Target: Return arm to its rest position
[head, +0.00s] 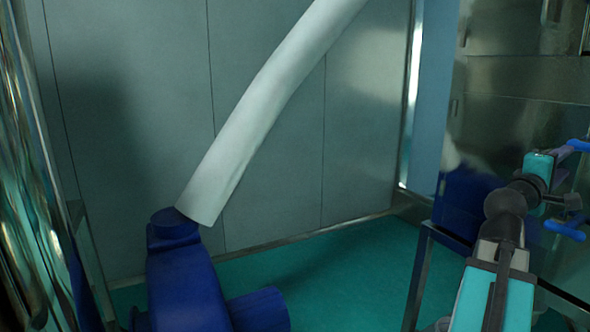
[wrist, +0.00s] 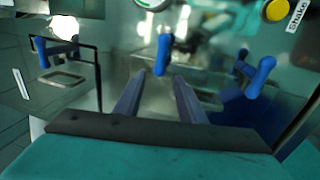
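My gripper (wrist: 159,76) shows in the wrist view with two grey-purple fingers apart and nothing held between them. A blue handle (wrist: 162,54) stands just beyond the fingertips; I cannot tell how far off it is. In the head view my teal and black arm reaches up from the lower right toward the shiny metal equipment (head: 520,80). There my gripper (head: 568,152) is small, beside a blue handle (head: 580,145), and its fingers are hard to make out.
More blue handles stand at left (wrist: 58,53) and right (wrist: 260,77) of the wrist view. A yellow button (wrist: 275,10) is beside a "Shake" label (wrist: 298,14). A white tube (head: 265,105) rises from a blue duct (head: 185,280). The green floor (head: 340,275) between is clear.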

